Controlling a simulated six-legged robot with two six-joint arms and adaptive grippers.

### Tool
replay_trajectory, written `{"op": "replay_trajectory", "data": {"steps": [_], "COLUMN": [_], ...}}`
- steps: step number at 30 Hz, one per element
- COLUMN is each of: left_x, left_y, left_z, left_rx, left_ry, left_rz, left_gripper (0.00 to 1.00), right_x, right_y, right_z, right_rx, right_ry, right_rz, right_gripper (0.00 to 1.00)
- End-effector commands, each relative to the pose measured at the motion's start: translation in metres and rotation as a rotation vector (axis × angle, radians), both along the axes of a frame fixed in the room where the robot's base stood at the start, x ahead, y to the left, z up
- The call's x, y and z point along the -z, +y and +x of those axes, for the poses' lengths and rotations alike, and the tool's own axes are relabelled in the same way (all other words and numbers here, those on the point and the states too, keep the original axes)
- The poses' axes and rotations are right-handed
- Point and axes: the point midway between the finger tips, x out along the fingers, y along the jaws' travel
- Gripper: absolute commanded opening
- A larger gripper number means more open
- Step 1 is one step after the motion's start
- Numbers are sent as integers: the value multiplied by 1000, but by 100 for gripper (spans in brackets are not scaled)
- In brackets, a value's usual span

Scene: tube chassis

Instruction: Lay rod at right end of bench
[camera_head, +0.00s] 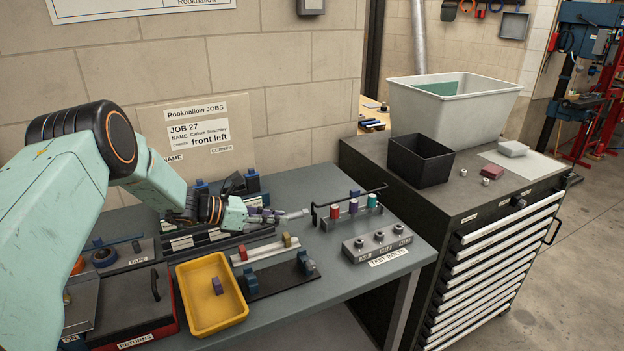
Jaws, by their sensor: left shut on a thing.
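My left gripper (272,215) reaches in from the left over the back middle of the grey bench (345,285). It is shut on a short light-grey piece (297,214), which I take for the rod. The piece points right, toward the rack with the black handle; the jaws hide part of it. I cannot tell whether it touches the bench. The bench's right end lies beside the dark drawer cabinet. My right gripper is not in view.
A rack with red, purple and teal plugs (352,208) and a grey test-bolts block (377,243) stand toward the bench's right end. A yellow tray (241,304) holds a purple block. The drawer cabinet (450,205) carries a black bin (420,160) and a large grey tub (452,108).

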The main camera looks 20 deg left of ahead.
Motion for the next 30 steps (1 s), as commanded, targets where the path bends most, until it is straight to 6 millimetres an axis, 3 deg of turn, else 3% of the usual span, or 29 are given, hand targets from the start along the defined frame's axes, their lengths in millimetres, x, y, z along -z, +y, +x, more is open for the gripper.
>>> {"op": "replay_trajectory", "data": {"steps": [1,9,18,24,30], "left_x": [-19,-98,-192,-233,-252], "left_y": [4,17,18,17,18], "left_z": [14,83,143,162,169], "left_rx": [-9,-81,-176,-233,-264], "left_ry": [-7,-12,-19,-17,-15], "left_rz": [6,11,18,19,20], "left_gripper": [0,0,0,0,0], "right_x": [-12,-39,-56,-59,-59], "right_y": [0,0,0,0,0], "right_z": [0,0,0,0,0], "right_rx": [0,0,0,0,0], "right_ry": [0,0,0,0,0], "right_rz": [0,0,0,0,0], "right_gripper": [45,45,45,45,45]}}
